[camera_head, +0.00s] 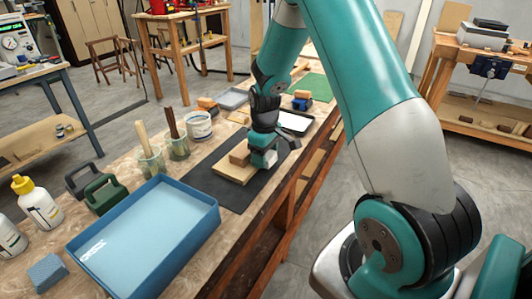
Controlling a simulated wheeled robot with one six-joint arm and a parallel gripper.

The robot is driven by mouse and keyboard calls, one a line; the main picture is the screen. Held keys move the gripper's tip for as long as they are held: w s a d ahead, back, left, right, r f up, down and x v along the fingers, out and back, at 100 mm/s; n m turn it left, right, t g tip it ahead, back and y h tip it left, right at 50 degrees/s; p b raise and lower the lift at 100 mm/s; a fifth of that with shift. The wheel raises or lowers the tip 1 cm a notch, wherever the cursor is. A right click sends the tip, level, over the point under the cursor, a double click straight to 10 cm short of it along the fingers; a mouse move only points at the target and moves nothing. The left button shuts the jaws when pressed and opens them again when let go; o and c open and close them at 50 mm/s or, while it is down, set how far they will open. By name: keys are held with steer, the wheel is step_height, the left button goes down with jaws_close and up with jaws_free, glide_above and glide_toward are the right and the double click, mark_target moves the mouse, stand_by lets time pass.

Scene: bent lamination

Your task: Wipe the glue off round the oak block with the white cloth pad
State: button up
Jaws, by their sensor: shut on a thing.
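The oak block (240,154) is a small brown block on a pale wooden board (232,174), which lies on a black mat (203,175) on the bench. My gripper (262,160) is low over the board, just right of the block. It is shut on a small white thing, which looks like the white cloth pad (270,158); the pad is mostly hidden by the gripper. I cannot tell whether the pad touches the board or the block. Glue round the block is too small to make out.
A blue tray (150,235) fills the near bench, with glue bottles (38,203) and a blue sponge (47,271) left of it. Cups with sticks (149,160) and a white tub (199,126) stand left of the mat. A dark-rimmed tray (296,122) lies beyond my gripper.

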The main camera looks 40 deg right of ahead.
steer(key=shift+s+a+r, duration=0.1)
steer(key=shift+s+a, duration=0.1)
steer(key=shift+a, duration=0.35)
steer(key=shift+s+a, duration=0.15)
steer(key=shift+a, duration=0.5)
steer(key=shift+a, duration=0.15)
steer(key=shift+s+a+p, duration=0.25)
steer(key=shift+a+p, duration=0.05)
steer(key=shift+a, duration=0.3)
steer(key=shift+s+d+r+p, duration=0.15)
steer(key=shift+s+r+p, duration=0.25)
steer(key=shift+r+p, duration=0.35)
steer(key=shift+s+d+r+p, duration=0.1)
steer(key=shift+s+r+p, duration=0.25)
steer(key=shift+r+p, duration=0.4)
step_height(320, 180, up, 7)
steer(key=p, duration=0.5)
steer(key=shift+p, duration=0.4)
